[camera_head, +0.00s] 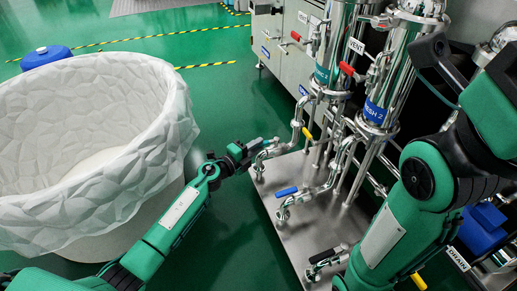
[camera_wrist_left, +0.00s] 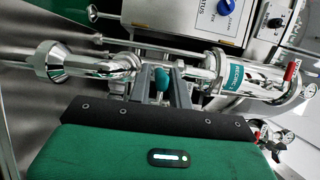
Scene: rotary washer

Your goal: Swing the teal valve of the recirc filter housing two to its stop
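The recirc housing is a steel cylinder with a teal label (camera_head: 322,75) in the head view; in the left wrist view its teal label (camera_wrist_left: 239,79) reads RECIRC. The teal valve handle (camera_wrist_left: 162,79) shows end-on in the left wrist view, on the pipework beside the housing. My left gripper (camera_head: 263,143) is at the pipe left of the housings. In the left wrist view its two grey fingers (camera_wrist_left: 162,86) stand apart on either side of the teal handle, seemingly with slim gaps. The gripper hides most of the handle in the head view. My right fingers do not show.
A blue-labelled housing (camera_head: 375,112) stands close on the right. Blue (camera_head: 287,192), yellow (camera_head: 308,134) and red (camera_head: 347,69) handles stick out nearby. A white-lined round bin (camera_head: 150,95) is left of my left arm. The steel skid plate (camera_head: 300,225) is partly bare.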

